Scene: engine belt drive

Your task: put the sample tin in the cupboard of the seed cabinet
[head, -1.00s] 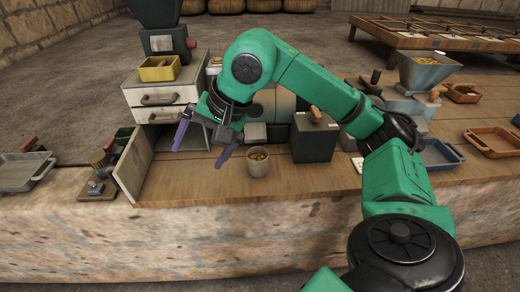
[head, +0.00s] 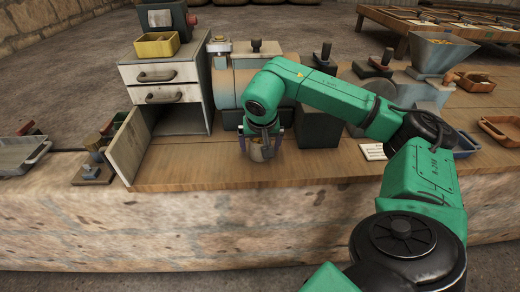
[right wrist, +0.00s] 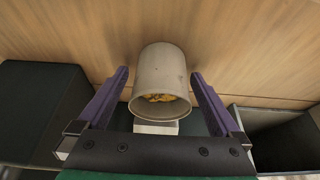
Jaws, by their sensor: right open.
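The sample tin, taken to be the small pale cup with yellow-orange contents (head: 257,154), stands on the wooden bench in front of the machines. In the right wrist view the tin (right wrist: 160,62) lies between two purple fingers, with a visible gap on each side. My right gripper (head: 262,146) is open around the tin, pointing down. The seed cabinet (head: 161,73) stands to the left, with two closed drawers. Its cupboard (head: 181,121) is below them, and the cupboard door (head: 131,146) hangs open to the left. My left gripper is not in view.
A yellow tray (head: 157,46) sits on the cabinet. A dark box (head: 319,129) stands close right of my gripper. Small clamps (head: 93,168) and a grey tray (head: 20,153) are left of the door. Bench between tin and cupboard is clear.

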